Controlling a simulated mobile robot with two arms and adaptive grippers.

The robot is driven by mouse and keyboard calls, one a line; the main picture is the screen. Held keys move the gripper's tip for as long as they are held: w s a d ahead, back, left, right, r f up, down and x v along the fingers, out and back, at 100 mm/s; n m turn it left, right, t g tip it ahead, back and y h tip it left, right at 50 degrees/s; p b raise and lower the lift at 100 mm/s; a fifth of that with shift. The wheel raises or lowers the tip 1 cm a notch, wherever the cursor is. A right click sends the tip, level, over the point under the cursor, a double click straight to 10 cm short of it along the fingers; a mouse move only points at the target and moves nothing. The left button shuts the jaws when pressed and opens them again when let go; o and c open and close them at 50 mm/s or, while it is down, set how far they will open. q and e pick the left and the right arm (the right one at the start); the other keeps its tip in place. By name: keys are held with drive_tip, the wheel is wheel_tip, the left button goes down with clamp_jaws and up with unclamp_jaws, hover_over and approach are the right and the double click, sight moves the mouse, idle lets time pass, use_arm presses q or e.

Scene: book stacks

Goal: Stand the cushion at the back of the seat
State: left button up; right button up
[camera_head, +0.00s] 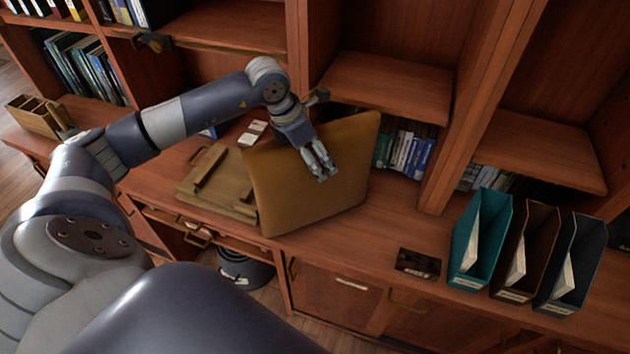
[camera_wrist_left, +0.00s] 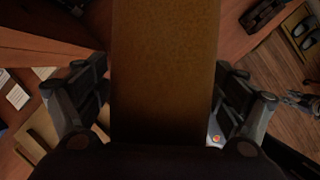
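The cushion (camera_head: 310,200) is a flat tan-brown square. It leans, tilted, above the wooden counter, its lower edge near the counter's front. My left gripper (camera_head: 322,174) reaches over its upper edge, with finger parts showing against the near face. In the left wrist view the cushion (camera_wrist_left: 165,75) runs as a broad strip between the two fingers, which sit close against both sides. The gripper looks shut on it. I cannot make out a seat. A small grey jointed thing (camera_wrist_left: 303,101) at the wrist view's right edge may be my right gripper; its state is unclear.
A flat wooden tray or frame (camera_head: 212,190) lies left of the cushion. A small dark box (camera_head: 418,264) and teal (camera_head: 481,242), brown (camera_head: 527,252) and dark (camera_head: 573,262) file holders stand right. Shelves with books (camera_head: 405,150) rise behind. A dark bin (camera_head: 243,268) is below the counter.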

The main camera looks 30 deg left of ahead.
use_arm(q)
drive_tip(key=c, duration=1.5)
drive_tip(key=shift+r, duration=0.1)
